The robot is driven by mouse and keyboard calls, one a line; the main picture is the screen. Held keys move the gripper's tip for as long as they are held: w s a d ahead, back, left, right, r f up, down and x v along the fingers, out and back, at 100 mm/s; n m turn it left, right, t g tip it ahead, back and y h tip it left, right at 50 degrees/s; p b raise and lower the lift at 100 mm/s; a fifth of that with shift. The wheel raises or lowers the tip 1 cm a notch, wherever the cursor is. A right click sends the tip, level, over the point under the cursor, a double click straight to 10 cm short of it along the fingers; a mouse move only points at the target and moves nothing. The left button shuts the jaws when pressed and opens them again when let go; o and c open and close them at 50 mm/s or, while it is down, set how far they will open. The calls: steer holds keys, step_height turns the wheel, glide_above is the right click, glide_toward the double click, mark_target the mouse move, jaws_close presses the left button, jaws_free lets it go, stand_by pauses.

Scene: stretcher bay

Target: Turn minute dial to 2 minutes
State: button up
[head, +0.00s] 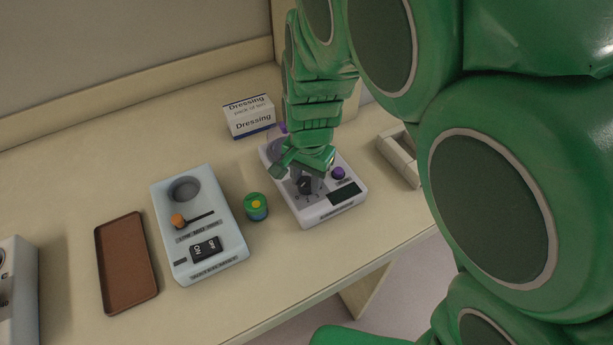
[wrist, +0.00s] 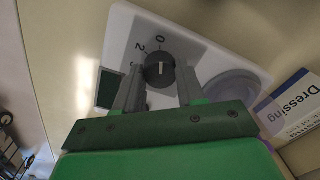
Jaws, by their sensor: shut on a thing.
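The minute dial (wrist: 158,74) is a round black knob with a white line, on a white device (head: 327,208) at the middle of the bench. Printed numbers, among them 0 and 2, stand around it in the wrist view. The white line looks roughly upright in that view, toward the 0 side; its exact setting is hard to tell. My gripper (wrist: 160,80) points down at the device, its two grey fingers on either side of the dial, shut on it. In the head view the dial (head: 305,187) is partly hidden by my gripper.
The device also has a purple button (head: 338,172) and a dark display (head: 344,193). A Dressing box (head: 249,118) stands behind.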

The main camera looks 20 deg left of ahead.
mark_target(309, 181)
steer(key=shift+n, duration=0.4)
steer(key=n, duration=0.3)
steer(key=shift+n, duration=2.5)
steer(key=o, duration=1)
steer(key=shift+o, duration=0.2)
steer(key=shift+w+d+r, duration=0.1)
steer(key=shift+r, duration=1.85)
steer(key=shift+w+d+r, duration=0.1)
steer(key=shift+r, duration=1.85)
